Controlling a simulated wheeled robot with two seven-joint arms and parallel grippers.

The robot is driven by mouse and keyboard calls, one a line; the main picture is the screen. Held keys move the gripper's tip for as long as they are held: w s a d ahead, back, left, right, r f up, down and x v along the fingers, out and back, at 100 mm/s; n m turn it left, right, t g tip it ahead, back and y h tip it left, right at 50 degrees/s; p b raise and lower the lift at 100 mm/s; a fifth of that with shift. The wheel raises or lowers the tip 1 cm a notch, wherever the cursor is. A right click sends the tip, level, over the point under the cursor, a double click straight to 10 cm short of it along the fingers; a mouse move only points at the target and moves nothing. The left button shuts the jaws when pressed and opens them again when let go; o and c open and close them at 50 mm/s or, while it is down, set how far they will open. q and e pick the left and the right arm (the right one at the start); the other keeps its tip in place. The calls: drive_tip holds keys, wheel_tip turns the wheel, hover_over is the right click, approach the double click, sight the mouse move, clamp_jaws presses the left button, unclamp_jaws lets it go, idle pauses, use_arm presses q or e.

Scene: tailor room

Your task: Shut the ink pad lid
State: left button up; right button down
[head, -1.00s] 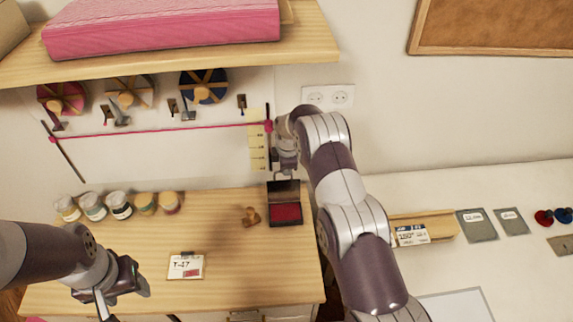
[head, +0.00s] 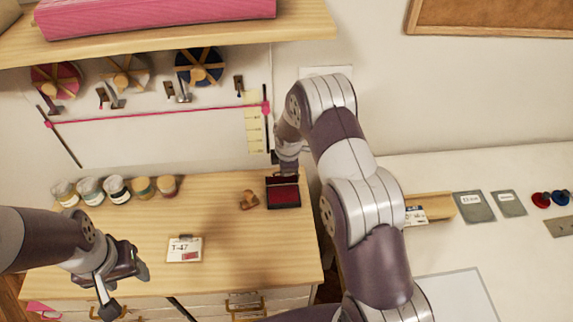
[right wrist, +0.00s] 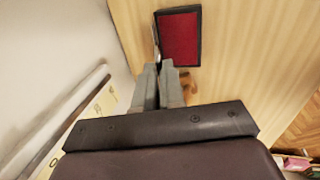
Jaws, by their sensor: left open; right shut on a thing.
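The ink pad (head: 284,197) is a dark case with a red pad, lying open near the back right of the wooden desk. Its dark lid (head: 282,179) stands up at the wall side and is partly hidden by my right gripper. My right gripper (head: 287,168) is at the lid's top edge, shut on it. In the right wrist view the red pad (right wrist: 179,38) lies just beyond the closed fingers (right wrist: 159,66), with the lid nearly edge-on. My left gripper (head: 124,284) is open and empty over the desk's front left.
A wooden stamp (head: 249,200) lies just left of the pad. A card marked T-47 (head: 184,250) lies nearer the front. Several small jars (head: 117,189) stand along the wall. A white table (head: 480,240) is at the right.

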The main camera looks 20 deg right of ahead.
drive_tip(key=shift+s+f, duration=0.2)
